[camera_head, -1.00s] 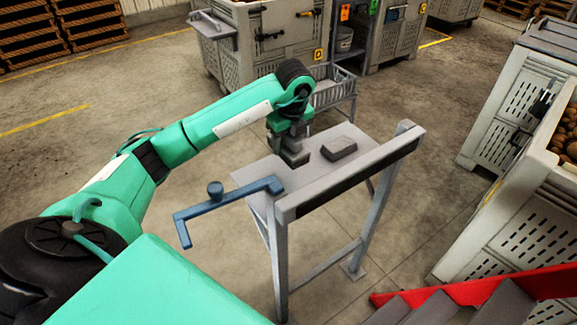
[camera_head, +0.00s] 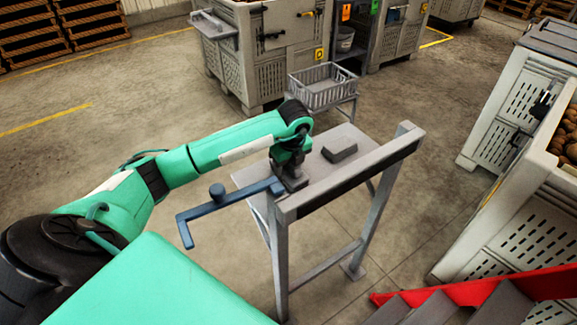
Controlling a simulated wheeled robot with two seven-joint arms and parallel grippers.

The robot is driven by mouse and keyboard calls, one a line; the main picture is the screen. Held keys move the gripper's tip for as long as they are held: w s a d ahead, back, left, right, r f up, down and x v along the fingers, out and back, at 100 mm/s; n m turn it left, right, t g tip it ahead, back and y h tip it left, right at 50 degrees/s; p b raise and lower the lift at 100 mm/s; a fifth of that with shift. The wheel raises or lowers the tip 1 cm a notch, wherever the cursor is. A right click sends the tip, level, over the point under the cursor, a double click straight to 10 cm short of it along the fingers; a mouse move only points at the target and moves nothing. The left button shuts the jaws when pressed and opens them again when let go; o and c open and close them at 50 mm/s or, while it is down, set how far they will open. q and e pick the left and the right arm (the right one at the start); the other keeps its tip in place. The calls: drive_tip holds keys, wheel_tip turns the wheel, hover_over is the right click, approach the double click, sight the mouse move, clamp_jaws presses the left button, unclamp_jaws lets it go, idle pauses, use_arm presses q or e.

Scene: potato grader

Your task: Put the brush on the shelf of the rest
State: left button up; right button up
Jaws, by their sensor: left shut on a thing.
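My left gripper (camera_head: 290,172) is shut on a small dark grey thing, most likely the brush (camera_head: 293,184), mostly hidden by the fingers. It is low over the left part of the flat grey shelf (camera_head: 328,172) of the rest (camera_head: 374,228), a metal frame with posts and a dark-faced top bar. I cannot tell whether the held thing touches the shelf. A dark grey block (camera_head: 340,149) lies on the shelf, to the right of my gripper and apart from it. My right gripper is not in view.
A blue cranked bar (camera_head: 235,197) with a knob juts left beside the shelf, its right end close to my gripper. A grey basket stand (camera_head: 323,87) is behind. Red-edged steps (camera_head: 470,294) are at front right, and potato bins (camera_head: 512,225) at right.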

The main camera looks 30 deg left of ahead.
use_arm(q)
drive_tip(key=o, duration=1.1)
drive_tip(key=shift+f, duration=0.1)
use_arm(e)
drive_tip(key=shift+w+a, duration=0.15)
use_arm(q)
drive_tip(key=shift+r, duration=0.55)
drive_tip(key=r, duration=0.3)
drive_tip(key=d+r, duration=0.1)
drive_tip(key=r, duration=0.6)
drive_tip(key=shift+s+d+r+b, duration=0.15)
drive_tip(key=shift+s+d+b, duration=0.1)
drive_tip(key=shift+s+b, duration=0.1)
drive_tip(key=shift+r, duration=0.4)
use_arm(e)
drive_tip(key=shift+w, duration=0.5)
